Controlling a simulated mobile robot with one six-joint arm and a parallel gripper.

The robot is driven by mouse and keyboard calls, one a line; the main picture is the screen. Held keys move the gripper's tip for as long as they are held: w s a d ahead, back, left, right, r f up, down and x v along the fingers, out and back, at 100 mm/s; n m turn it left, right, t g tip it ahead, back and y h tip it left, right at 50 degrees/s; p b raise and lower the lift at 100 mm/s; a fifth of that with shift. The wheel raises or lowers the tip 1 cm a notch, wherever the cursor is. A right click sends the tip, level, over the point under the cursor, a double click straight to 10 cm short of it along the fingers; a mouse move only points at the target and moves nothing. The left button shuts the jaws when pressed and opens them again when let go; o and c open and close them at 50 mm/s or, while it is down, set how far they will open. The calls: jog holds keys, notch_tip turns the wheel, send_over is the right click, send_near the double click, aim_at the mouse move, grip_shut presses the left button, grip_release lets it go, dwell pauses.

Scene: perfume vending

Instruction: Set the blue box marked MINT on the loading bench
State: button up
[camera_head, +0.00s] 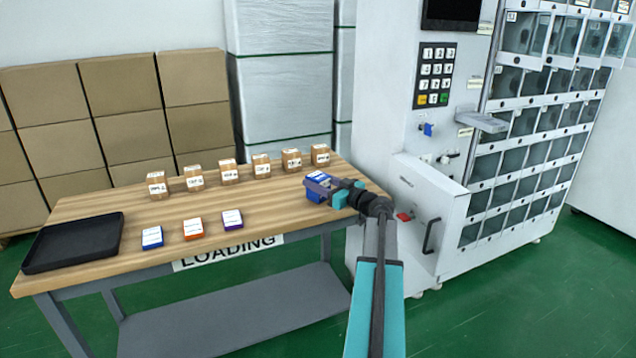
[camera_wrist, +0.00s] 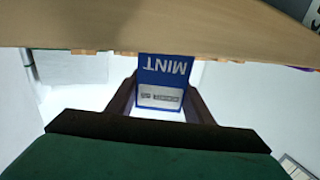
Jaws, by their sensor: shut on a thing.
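The blue box marked MINT (camera_wrist: 162,72) is between the two dark fingers of my gripper (camera_wrist: 160,98) in the wrist view, its lettering upside down there. In the head view the blue box (camera_head: 317,191) is at the right end of the wooden loading bench (camera_head: 265,208), with my gripper (camera_head: 330,187) shut on it from the right. The fingers hide part of the box. I cannot tell whether its underside touches the bench top.
Several small brown cartons (camera_head: 228,172) line the bench's back. A blue-white box (camera_head: 152,237), an orange box (camera_head: 193,228) and a purple box (camera_head: 232,219) lie near its front edge. A black tray (camera_head: 75,243) is at left. The vending machine (camera_head: 385,130) stands close at right.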

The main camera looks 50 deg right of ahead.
jog(key=shift+f+b, duration=0.1)
jog(key=shift+b, duration=0.2)
jog(key=o, duration=1.1)
jog(key=s, duration=1.2)
jog(key=shift+s, duration=0.1)
